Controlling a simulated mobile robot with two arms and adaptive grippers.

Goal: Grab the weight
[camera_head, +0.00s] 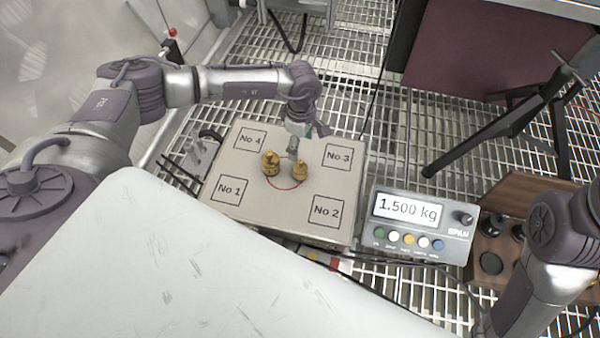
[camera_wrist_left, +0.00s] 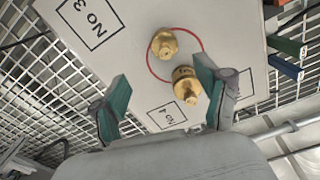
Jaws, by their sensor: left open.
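Two brass weights stand upright close together at the red circle on the scale platform (camera_head: 255,205). The larger weight (camera_head: 272,178) is left, towards the No 4 square; the smaller weight (camera_head: 299,171) is right of it. My left gripper (camera_head: 304,140) is open and empty, beyond and above the smaller weight. In the left wrist view, the larger weight (camera_wrist_left: 186,85) appears between the open fingers (camera_wrist_left: 163,84), nearer the right one. The smaller weight (camera_wrist_left: 163,43) lies beyond the fingertips. My right arm enters from the right; its gripper is out of view.
The scale display (camera_head: 407,208) reads 1.500 kg and sits right of the platform. A wooden case (camera_head: 515,195) with round dark holes lies partly behind my right arm. A black stand (camera_head: 500,125) rises at the right. Metal grating surrounds the scale.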

